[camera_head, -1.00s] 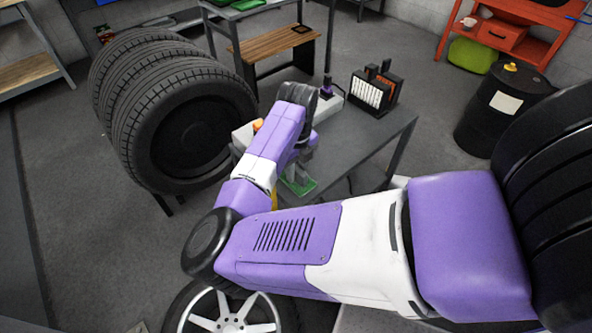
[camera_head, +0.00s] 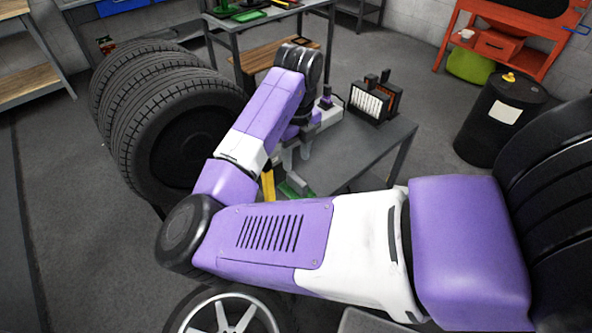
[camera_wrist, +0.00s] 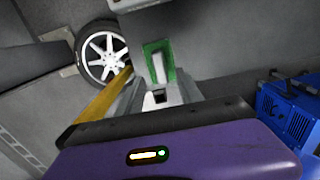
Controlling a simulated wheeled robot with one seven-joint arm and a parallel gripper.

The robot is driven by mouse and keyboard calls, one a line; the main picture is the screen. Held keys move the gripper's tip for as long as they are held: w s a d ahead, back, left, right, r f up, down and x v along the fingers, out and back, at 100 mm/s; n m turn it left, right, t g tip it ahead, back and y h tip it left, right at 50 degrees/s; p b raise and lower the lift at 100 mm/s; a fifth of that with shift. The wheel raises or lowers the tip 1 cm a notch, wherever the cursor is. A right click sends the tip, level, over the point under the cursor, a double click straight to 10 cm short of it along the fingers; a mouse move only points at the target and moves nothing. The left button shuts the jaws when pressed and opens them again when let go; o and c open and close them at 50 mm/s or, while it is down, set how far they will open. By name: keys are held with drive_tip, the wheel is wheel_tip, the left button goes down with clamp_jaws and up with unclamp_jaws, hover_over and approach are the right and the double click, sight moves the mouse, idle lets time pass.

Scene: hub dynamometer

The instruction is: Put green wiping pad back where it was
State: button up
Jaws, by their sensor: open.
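The green wiping pad (camera_head: 290,190) lies on the near left part of the grey table, partly hidden by my arm. It also shows in the wrist view as a green rectangle (camera_wrist: 151,48) with a light grey block at its middle. My gripper (camera_head: 295,158) is open and appears to be a little above the pad, apart from it. In the wrist view the gripper (camera_wrist: 160,97) points toward the pad, with nothing visible held between its fingers.
The grey table (camera_head: 350,155) carries a black box with a white grid (camera_head: 368,102) at its far side. Tires (camera_head: 185,140) stand to the left. A yellow bar (camera_head: 268,184) is beside the pad. A black drum (camera_head: 500,120) stands right. Green items (camera_head: 250,15) lie on the back table.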

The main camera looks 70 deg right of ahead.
drive_tip(key=shift+r, duration=1.15)
